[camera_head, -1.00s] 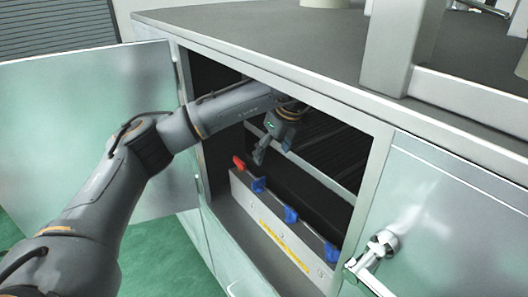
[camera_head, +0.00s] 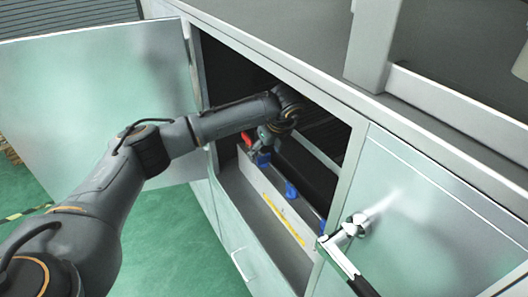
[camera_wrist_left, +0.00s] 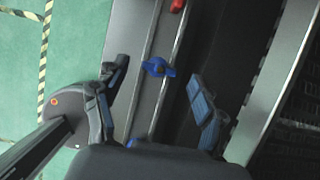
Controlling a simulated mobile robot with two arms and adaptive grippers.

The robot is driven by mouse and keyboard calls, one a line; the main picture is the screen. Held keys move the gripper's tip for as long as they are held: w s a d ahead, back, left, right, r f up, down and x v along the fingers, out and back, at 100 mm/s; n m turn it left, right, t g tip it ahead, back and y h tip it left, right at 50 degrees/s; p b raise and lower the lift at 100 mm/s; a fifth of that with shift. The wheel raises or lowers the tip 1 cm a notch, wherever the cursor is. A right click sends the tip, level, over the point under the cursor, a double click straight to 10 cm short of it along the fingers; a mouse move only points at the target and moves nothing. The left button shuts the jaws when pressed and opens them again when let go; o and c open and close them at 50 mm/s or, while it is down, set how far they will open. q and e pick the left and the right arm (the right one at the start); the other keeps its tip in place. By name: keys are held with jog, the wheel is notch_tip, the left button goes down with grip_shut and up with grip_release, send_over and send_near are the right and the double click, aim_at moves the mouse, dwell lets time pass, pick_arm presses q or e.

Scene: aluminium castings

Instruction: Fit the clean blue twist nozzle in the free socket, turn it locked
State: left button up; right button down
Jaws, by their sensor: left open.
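Inside the open cabinet, a pale rail (camera_head: 275,205) carries a row of nozzles. A red one (camera_head: 247,138) is at the far end, then a blue nozzle (camera_head: 263,159), a middle blue nozzle (camera_head: 291,190) and a near blue nozzle (camera_head: 322,227). My left gripper (camera_head: 266,147) is just above the far blue nozzle and partly hides it. In the left wrist view this blue nozzle (camera_wrist_left: 158,68) shows between the spread, empty fingers of the left gripper (camera_wrist_left: 160,92). I cannot tell which nozzle is clean, nor see a free socket.
The open cabinet door (camera_head: 95,110) stands at the left. The cabinet's opening frame surrounds my left arm closely. A dark slatted rack (camera_wrist_left: 295,110) lies beside the rail.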

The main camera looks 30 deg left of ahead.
aim_at(264, 156)
pick_arm(q)
jog(key=shift+x, duration=1.6)
jog(key=c, duration=1)
jog(key=shift+c, duration=1.1)
jog(key=shift+f+n+g, duration=0.1)
jog(key=shift+n+g, duration=0.3)
jog(key=shift+n, duration=0.4)
jog(key=n+g+b, duration=0.1)
jog(key=n, duration=0.1)
jog(key=shift+n, duration=0.3)
jog(key=shift+n+g+b, duration=0.3)
jog(key=shift+n+b, duration=0.05)
jog(key=shift+n, duration=0.55)
jog(key=shift+y, duration=0.3)
